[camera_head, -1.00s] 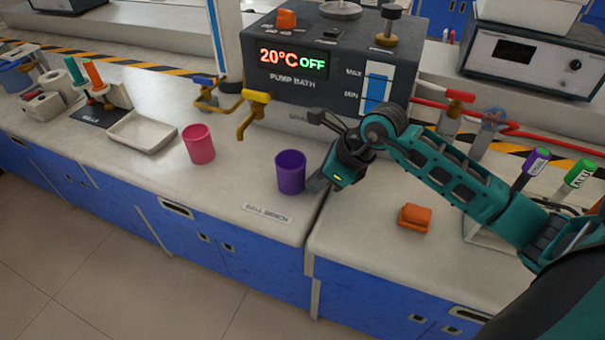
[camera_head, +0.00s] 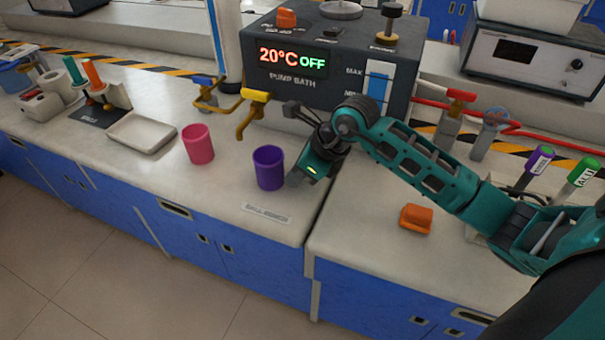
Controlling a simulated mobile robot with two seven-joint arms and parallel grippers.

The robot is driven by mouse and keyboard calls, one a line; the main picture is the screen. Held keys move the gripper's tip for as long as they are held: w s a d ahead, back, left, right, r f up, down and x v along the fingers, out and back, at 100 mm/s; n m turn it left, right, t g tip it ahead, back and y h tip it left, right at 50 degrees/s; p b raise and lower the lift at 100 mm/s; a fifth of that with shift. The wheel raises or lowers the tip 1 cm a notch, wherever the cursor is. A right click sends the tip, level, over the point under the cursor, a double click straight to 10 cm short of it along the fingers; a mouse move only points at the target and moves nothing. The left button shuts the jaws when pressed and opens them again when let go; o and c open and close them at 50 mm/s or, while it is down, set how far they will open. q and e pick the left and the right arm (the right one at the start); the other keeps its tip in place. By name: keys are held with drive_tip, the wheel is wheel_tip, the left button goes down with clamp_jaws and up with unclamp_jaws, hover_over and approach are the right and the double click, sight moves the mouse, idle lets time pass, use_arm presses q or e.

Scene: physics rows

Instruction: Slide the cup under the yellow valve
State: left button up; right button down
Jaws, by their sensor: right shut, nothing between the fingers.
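A purple cup (camera_head: 268,168) stands upright on the bench, in front of the pump bath and to the right of a pink cup (camera_head: 198,145). The yellow valve (camera_head: 250,112) is a bent tap with its spout above the bench, behind and a little left of the purple cup. My right gripper (camera_head: 293,183) is shut and empty, low at the right side of the purple cup. It looks to be against the cup's side, but the contact is hard to make out. My left gripper is not in view.
The pump bath (camera_head: 290,75) stands behind. A blue-handled tap (camera_head: 207,92) is left of the yellow valve. A white tray (camera_head: 141,132) lies left of the pink cup. An orange object (camera_head: 416,218) lies on the right bench. Bench surface between the cups is clear.

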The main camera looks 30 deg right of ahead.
sight(283, 167)
drive_tip(key=shift+w+a+b, duration=0.7)
drive_tip(key=shift+w+a, duration=1.3)
drive_tip(key=shift+w, duration=0.2)
drive_tip(key=shift+s, duration=0.1)
drive_tip(key=shift+s+d, duration=0.85)
drive_tip(key=shift+p, duration=0.3)
wheel_tip(283, 167, up, 8)
drive_tip(key=p, duration=0.5)
drive_tip(key=shift+p, duration=0.35)
